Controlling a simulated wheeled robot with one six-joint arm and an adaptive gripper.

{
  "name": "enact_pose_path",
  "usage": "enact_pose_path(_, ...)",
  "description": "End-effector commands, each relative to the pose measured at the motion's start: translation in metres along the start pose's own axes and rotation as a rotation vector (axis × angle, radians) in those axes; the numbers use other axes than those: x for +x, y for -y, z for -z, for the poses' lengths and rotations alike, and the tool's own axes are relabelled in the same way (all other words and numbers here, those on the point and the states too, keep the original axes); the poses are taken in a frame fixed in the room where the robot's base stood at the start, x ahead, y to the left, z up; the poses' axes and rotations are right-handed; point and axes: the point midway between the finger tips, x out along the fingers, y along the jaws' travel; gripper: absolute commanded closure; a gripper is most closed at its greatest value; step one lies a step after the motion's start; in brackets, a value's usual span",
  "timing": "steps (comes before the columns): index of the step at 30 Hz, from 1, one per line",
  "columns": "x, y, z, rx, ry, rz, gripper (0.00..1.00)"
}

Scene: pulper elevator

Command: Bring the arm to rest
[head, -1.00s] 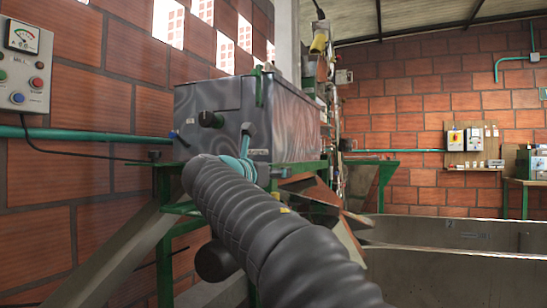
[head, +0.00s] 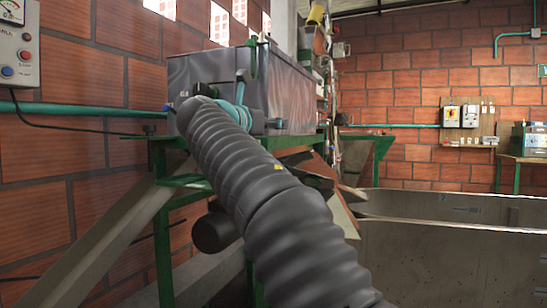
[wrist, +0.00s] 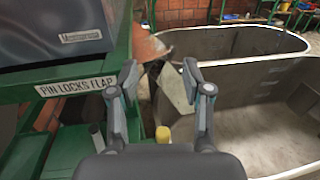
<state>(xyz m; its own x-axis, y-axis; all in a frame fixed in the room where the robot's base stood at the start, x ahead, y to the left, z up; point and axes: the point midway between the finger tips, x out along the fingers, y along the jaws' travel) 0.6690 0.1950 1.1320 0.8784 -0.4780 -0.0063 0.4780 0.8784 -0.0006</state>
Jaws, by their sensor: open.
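My gripper (wrist: 160,85) is in the wrist view, its two fingers apart with nothing held between them. It is above and in front of the green machine frame with the label "PIN LOCKS / LAP" (wrist: 77,87) and beside the grey basin (wrist: 250,90). In the head view my arm, in a dark ribbed sleeve, reaches from the bottom right up toward the grey metal machine box (head: 290,85).
A control box (head: 17,50) hangs on the brick wall at left. The green stand (head: 165,230) and a sloping beam (head: 125,240) are close to my arm. Large grey basins (head: 450,250) fill the right. A switch board (head: 468,125) and side table (head: 525,160) are at the back.

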Motion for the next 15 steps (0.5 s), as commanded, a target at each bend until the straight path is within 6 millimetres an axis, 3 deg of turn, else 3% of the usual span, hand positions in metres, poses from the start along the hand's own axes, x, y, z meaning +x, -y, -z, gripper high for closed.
enact_pose_path(4,0.003,0.008,0.003,0.032,-0.019,-0.001,0.51)
enact_pose_path(7,0.009,0.028,0.016,0.123,-0.077,0.000,0.51)
enact_pose_path(11,0.014,0.072,0.050,0.341,-0.207,0.022,0.51)
enact_pose_path(15,0.007,0.125,0.098,0.623,-0.360,0.091,0.51)
